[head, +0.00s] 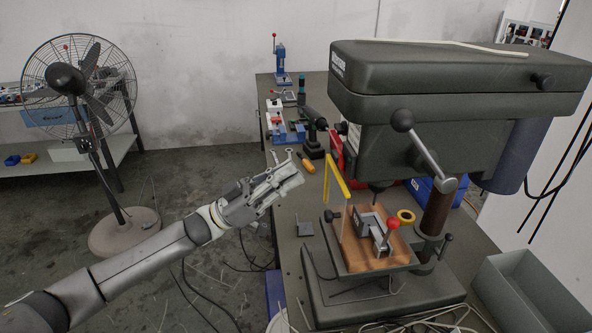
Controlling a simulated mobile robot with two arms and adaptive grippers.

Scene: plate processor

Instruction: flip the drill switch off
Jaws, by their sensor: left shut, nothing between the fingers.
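The drill press (455,85) is a large dark green-grey machine on the right side of the head view. Its front carries a crank lever with a black ball knob (402,120). I cannot clearly make out the drill switch; a small light-and-dark detail (341,128) shows at the left edge of the drill head, but I cannot tell what it is. My left gripper (290,172) is shut and empty, over the table's left edge, left of the drill and apart from it. My right gripper is out of view.
A yellow guard bar (337,172) stands upright left of the drill bit. A vise with a red knob (393,224) sits on the drill's wooden work plate. Tools and clamps crowd the table behind. A grey bin (535,290) is at the front right. A fan (80,85) stands left.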

